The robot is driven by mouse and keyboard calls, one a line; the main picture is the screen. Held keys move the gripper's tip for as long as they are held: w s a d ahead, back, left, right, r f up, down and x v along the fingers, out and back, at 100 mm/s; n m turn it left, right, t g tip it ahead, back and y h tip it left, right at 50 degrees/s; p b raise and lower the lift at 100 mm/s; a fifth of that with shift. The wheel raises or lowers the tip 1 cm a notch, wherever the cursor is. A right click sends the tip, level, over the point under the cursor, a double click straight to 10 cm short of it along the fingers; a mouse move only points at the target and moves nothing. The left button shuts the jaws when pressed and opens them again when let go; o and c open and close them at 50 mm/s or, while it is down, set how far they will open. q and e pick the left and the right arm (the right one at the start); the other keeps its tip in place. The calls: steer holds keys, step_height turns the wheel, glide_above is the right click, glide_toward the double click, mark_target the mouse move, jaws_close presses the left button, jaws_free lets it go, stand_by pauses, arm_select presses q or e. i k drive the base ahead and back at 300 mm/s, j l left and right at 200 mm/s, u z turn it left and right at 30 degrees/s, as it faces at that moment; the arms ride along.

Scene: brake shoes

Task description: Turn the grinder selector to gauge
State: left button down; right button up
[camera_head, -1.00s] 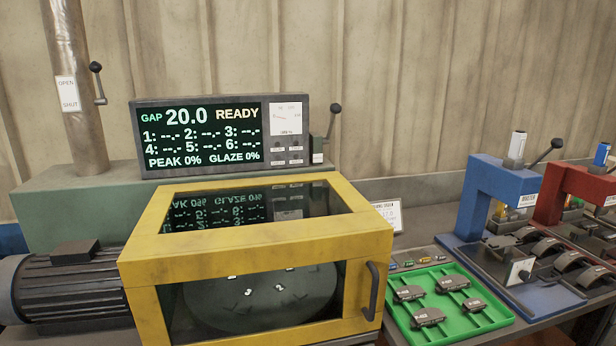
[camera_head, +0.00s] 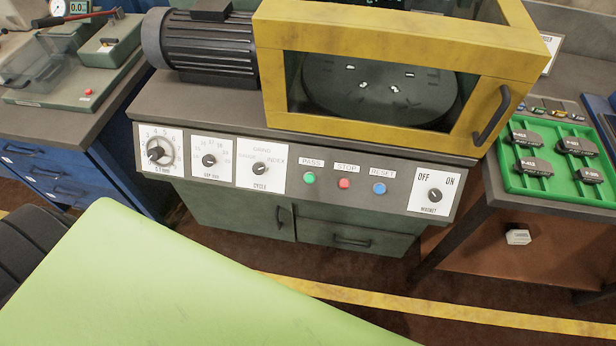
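The grinder's front panel (camera_head: 332,192) faces me in the head view. Its selector knob (camera_head: 265,169), marked CYCLE, is a small black knob on a white plate. The plate has GRIND at the top, INDEX at the right and a faint label at the left that seems to read GAUGE. The knob's pointer is too small to read surely, but it seems to point upward. Nothing touches the knob. Neither of my grippers is in view.
Beside the selector are a gap knob (camera_head: 209,160) and a green PASS button (camera_head: 309,178). A magnet OFF/ON knob (camera_head: 434,195) sits farther right. The yellow-framed guard (camera_head: 380,118) stands above the panel. A close pale green shape I cannot identify hides the lower left.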

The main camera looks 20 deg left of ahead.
mark_target(259, 168)
steer(key=u, duration=1.2)
